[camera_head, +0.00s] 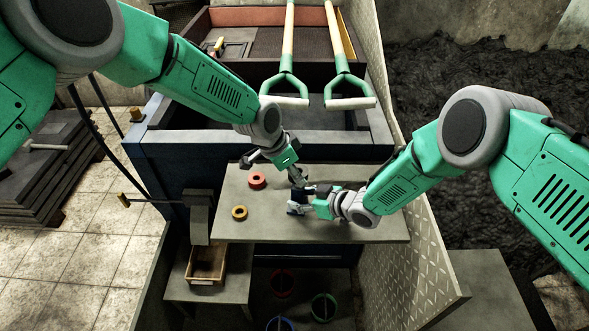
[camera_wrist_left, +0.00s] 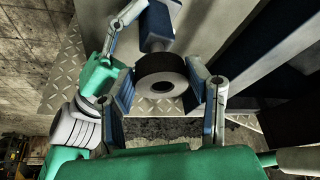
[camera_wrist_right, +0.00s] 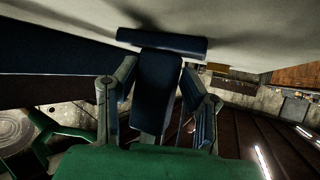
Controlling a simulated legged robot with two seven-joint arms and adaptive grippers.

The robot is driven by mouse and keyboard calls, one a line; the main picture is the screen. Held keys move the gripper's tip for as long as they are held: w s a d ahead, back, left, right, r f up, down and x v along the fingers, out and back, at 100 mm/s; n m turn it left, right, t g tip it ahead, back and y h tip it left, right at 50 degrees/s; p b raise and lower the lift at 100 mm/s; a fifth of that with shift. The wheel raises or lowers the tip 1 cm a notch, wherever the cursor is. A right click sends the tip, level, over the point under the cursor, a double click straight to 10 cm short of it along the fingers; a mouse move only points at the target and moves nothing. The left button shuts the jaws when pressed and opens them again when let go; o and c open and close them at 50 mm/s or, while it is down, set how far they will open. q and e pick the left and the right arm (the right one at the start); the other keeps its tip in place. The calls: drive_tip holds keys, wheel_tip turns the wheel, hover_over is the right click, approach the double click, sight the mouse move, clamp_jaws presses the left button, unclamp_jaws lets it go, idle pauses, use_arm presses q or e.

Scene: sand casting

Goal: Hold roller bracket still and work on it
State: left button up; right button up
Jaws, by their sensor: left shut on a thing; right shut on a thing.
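The roller bracket (camera_head: 296,196) is a dark blue part held above the grey worktop. In the right wrist view its blue block (camera_wrist_right: 157,92) stands between my right fingers, with a wider blue plate (camera_wrist_right: 160,44) beyond. My right gripper (camera_head: 303,205) is shut on this block. My left gripper (camera_head: 298,180) comes from above and is shut on a black roller with a pale core. In the left wrist view this roller (camera_wrist_left: 160,66) sits between the two blue finger pads, close to the blue bracket part (camera_wrist_left: 157,24). Whether roller and bracket touch is unclear.
A wooden box (camera_head: 206,265) stands lower left. Two green-handled shovels (camera_head: 287,85) lie behind. A diamond-plate wall (camera_head: 420,235) bounds the right side.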

sight(295, 187)
use_arm(q)
drive_tip(key=shift+f, duration=1.55)
drive_tip(key=o, duration=1.3)
drive_tip(key=shift+c, duration=0.2)
drive_tip(key=v, duration=1.2)
drive_tip(key=shift+f, duration=0.15)
use_arm(e)
drive_tip(key=o, duration=0.6)
drive_tip(key=shift+r, duration=0.15)
